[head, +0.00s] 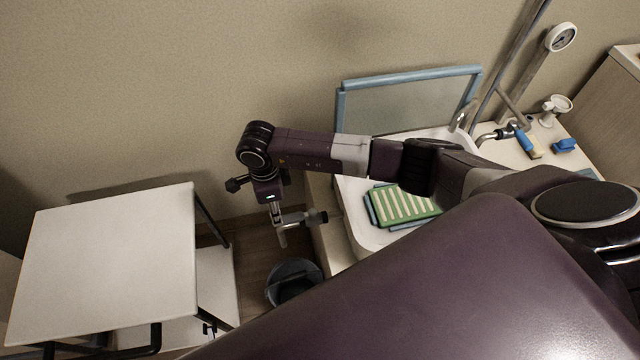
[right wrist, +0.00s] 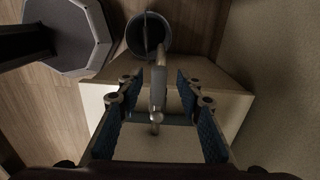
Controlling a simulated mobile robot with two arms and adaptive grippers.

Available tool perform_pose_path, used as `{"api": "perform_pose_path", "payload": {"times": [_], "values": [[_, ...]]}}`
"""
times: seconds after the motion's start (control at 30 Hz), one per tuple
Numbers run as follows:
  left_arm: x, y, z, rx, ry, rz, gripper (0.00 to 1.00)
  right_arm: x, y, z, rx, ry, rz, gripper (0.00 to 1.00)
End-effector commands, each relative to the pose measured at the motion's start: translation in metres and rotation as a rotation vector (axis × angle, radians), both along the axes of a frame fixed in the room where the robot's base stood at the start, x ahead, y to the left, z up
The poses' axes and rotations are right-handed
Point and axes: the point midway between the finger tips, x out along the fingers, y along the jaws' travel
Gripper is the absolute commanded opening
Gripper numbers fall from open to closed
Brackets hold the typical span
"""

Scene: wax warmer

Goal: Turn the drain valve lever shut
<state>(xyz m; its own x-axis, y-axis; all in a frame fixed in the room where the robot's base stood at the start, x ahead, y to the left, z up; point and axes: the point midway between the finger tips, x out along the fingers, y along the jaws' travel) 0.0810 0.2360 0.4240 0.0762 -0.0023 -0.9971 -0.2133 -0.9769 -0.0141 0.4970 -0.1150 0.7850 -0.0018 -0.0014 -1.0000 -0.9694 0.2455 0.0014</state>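The grey drain valve (head: 292,219) sticks out from the side of the sink cabinet, with its spout pointing down. My right gripper (head: 275,207) points down at the valve from above. In the right wrist view, the pale metal valve part (right wrist: 158,85) stands between the two blue-padded fingers of the right gripper (right wrist: 158,98). The fingers are apart, with a visible gap on each side of the metal. I cannot clearly tell the lever from the valve body. My left gripper is out of view.
A dark bucket (head: 293,278) stands on the floor below the valve; it also shows in the right wrist view (right wrist: 148,38). A white-topped cart (head: 110,255) stands at left.

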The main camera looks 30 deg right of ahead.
Motion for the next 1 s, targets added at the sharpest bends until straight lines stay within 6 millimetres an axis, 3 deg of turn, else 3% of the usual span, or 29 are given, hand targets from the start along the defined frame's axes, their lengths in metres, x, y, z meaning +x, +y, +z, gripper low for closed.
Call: {"api": "perform_pose_path", "payload": {"times": [0.2,0.57,1.0], "values": [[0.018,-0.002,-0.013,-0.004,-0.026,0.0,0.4,0.0,0.001,-0.02,0.001,0.0,0.0,0.33],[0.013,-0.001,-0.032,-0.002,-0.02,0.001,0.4,0.0,0.001,-0.05,0.002,0.0,0.0,0.33],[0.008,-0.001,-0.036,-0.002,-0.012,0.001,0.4,0.0,0.001,-0.051,0.003,-0.001,0.001,0.33]]}}
